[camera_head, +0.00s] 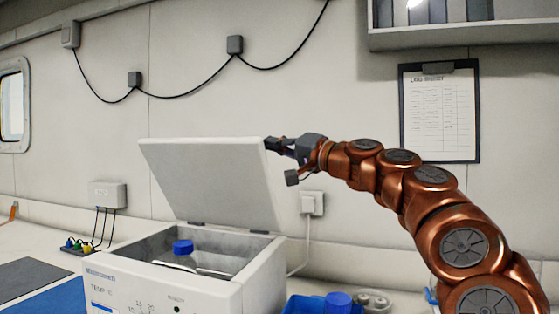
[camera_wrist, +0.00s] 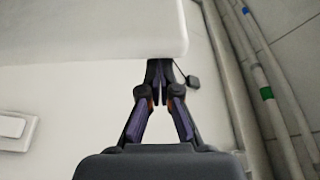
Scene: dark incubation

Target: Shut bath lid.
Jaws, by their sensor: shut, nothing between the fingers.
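The white bath lid (camera_head: 207,181) stands raised, hinged at the back of the white bath (camera_head: 262,268) and leaning a little back. A bottle with a blue cap (camera_head: 183,247) stands inside the open bath. My gripper (camera_head: 269,144) is at the lid's upper right corner in the head view. In the wrist view the lid (camera_wrist: 110,25) fills the upper left, and my shut, empty fingers (camera_wrist: 160,72) reach its lower right corner, with the tips partly hidden. I cannot tell whether they touch it.
A blue tray and cup (camera_head: 338,301) stand to the right of the bath. A wall outlet with a plug (camera_head: 312,203) is behind it. A clipboard (camera_head: 440,112) and a shelf (camera_head: 460,25) are on the wall near my arm.

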